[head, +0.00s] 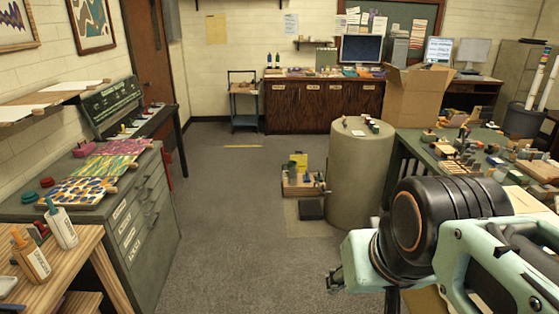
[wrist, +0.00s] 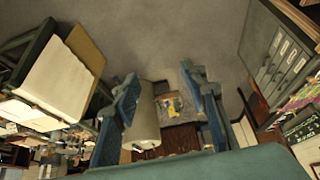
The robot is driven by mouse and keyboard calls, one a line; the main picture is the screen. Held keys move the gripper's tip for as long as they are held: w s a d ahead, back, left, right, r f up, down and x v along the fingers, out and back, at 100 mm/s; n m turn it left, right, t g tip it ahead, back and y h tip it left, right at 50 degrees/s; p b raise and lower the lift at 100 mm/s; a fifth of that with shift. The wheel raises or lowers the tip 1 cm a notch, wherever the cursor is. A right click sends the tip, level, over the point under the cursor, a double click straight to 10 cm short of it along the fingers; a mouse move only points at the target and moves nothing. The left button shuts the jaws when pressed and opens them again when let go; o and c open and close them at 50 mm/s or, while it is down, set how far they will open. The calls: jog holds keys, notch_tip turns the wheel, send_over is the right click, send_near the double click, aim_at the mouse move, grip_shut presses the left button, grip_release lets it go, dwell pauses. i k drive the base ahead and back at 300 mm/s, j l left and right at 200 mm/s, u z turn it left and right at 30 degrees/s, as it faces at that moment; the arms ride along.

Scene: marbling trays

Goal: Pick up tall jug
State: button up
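I cannot make out a tall jug for certain in either view. My gripper (wrist: 161,75) shows two blue fingers set wide apart in the wrist view, with nothing between them. In the head view only a small dark part of my gripper (head: 335,281) shows at the lower right, in front of the arm's pale green wrist. It hangs over open floor, apart from every object. Two labelled bottles stand on the wooden table at the lower left, an orange-topped one (head: 32,262) and a white one (head: 63,228).
A grey drum (head: 357,185) stands mid-floor beside a low crate (head: 300,187). A cluttered green table (head: 421,158) and a cardboard box (head: 414,100) are on the right. A grey drawer cabinet (head: 135,225) lines the left. The grey floor (head: 235,220) between is clear.

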aim_at(290, 177)
jog(key=u, duration=0.15)
jog(key=i, duration=3.3)
jog(key=i+j, duration=0.15)
jog(key=i, duration=2.35)
jog(key=l+z, duration=0.05)
jog(key=l, duration=0.05)
